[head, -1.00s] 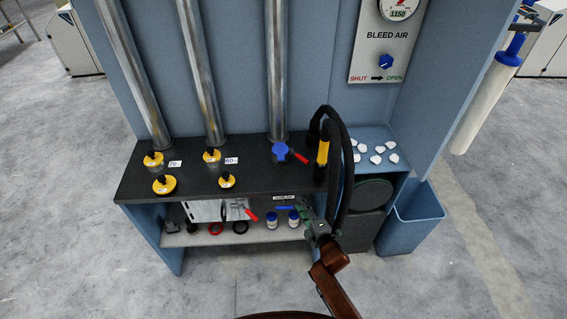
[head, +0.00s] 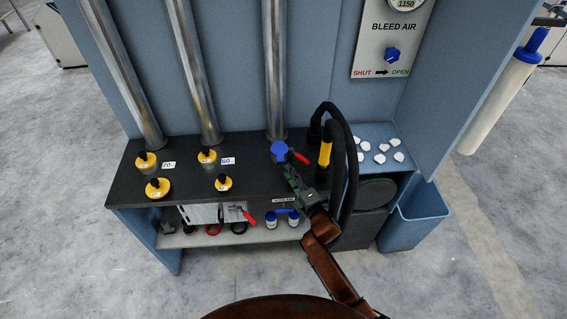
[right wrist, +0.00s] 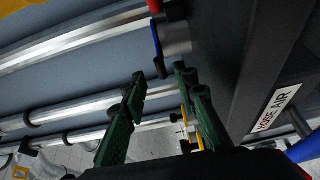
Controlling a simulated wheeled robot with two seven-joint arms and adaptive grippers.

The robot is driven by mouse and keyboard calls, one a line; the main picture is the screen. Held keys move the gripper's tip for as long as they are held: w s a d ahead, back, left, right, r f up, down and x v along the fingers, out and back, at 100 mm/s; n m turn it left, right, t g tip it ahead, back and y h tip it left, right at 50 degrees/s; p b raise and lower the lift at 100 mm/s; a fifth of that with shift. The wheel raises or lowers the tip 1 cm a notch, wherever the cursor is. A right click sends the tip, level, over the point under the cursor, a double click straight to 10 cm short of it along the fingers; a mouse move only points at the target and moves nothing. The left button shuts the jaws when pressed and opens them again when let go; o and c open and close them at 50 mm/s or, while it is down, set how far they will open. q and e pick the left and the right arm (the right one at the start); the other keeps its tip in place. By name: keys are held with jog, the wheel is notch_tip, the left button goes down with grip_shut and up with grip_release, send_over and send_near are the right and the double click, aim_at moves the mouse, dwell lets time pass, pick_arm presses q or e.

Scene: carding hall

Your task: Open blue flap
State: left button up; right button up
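The blue flap (head: 279,151) sits at the foot of the rightmost steel tube, with a red handle (head: 300,158) sticking out to its right. In the right wrist view the flap (right wrist: 156,40) shows as a thin blue edge across the tube end, beyond the fingertips. My right gripper (head: 292,174) is just in front of and below the flap, over the bench's front part. Its green fingers (right wrist: 160,74) are apart with nothing between them, and they look clear of the flap. My left gripper is not in view.
A yellow-handled tool (head: 325,152) and black hoses (head: 346,175) stand close to the right of my gripper. Yellow caps (head: 207,156) sit at the other tubes. A HOSE AIR label (right wrist: 275,108) is on the bench edge. A blue bin (head: 416,216) stands at the right.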

aim_at(280, 153)
jog(key=x, duration=0.4)
jog(key=shift+w+a, duration=0.1)
jog(key=shift+w, duration=0.05)
jog(key=shift+w+a, duration=0.2)
jog(key=shift+w, duration=0.35)
jog(key=shift+c, duration=1.1)
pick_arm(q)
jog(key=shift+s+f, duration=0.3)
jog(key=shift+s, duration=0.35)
pick_arm(e)
grip_shut()
